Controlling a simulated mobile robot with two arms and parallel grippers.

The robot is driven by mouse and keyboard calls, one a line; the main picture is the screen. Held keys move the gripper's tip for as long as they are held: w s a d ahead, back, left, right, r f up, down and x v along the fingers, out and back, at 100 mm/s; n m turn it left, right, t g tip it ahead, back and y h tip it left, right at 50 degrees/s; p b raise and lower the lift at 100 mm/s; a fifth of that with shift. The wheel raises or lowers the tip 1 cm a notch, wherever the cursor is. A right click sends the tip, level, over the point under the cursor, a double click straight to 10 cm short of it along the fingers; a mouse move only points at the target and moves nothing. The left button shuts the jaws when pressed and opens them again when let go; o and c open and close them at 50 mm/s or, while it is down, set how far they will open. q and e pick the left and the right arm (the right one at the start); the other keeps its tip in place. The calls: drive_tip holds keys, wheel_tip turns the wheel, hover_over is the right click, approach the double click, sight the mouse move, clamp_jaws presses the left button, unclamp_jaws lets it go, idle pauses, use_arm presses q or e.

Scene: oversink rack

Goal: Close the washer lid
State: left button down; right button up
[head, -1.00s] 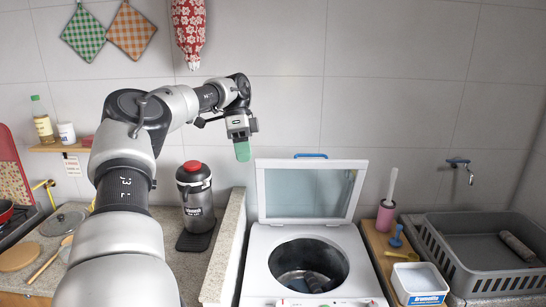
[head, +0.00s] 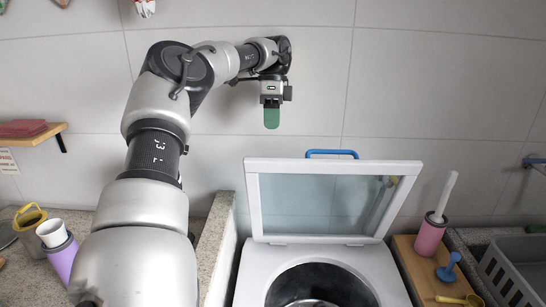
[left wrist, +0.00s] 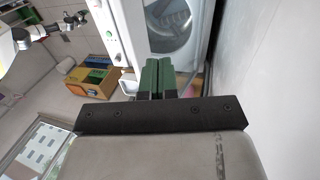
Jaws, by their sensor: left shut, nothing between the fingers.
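The washer (head: 252,272) is white, with its round drum opening facing up. Its lid (head: 255,200), a white frame around a glass pane, stands open and upright at the back. A blue handle (head: 331,153) sits on the lid's top edge. My left gripper (head: 271,118) points down, its green fingers shut and empty. In the head picture it is above the lid's upper left corner, apart from it. In the left wrist view the shut green fingers (left wrist: 158,78) show before the washer's drum (left wrist: 172,22); the lid is not clear there. My right gripper is not seen.
A pink holder (head: 430,236) with a white handle and a blue plunger-like tool (head: 449,268) stand right of the washer. A grey basket (head: 515,270) is at far right. A stone ledge (head: 213,245) borders the left side. The tiled wall is close behind.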

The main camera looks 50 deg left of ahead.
sight(272, 160)
use_arm(q)
drive_tip(key=p+x, duration=0.2)
drive_tip(key=x, duration=0.7)
drive_tip(key=shift+s+d+f, duration=0.15)
drive_tip(key=shift+d+f, duration=0.05)
drive_tip(key=shift+f, duration=0.15)
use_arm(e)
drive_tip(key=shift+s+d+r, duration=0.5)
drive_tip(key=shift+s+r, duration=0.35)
use_arm(q)
drive_tip(key=shift+f, duration=0.1)
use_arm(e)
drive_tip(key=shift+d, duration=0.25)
